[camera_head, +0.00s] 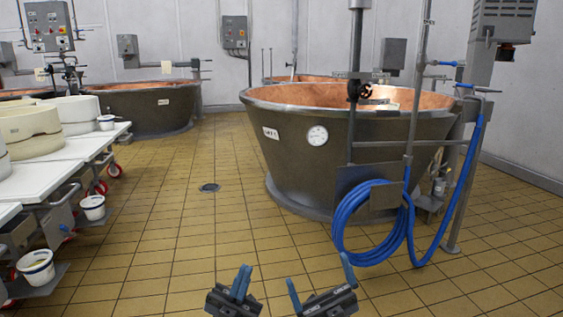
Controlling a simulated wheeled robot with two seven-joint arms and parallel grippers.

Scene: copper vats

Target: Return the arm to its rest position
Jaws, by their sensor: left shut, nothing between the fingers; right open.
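My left gripper (243,270) shows at the bottom middle of the head view. Its two blue fingers are together with nothing between them. My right gripper (319,271) is just to its right, at the bottom edge. Its blue fingers are spread apart and it is empty. Both point forward over the tiled floor and touch nothing that I can see. The rest of both arms is out of view, so I cannot tell which arm the task means.
A large copper-lined vat (372,150) stands ahead, right of centre, with a coiled blue hose (345,232) on its front. White tables (40,178) with round moulds and buckets line the left. Another vat (140,108) stands behind. The tiled floor (170,230) between is clear, with a small drain.

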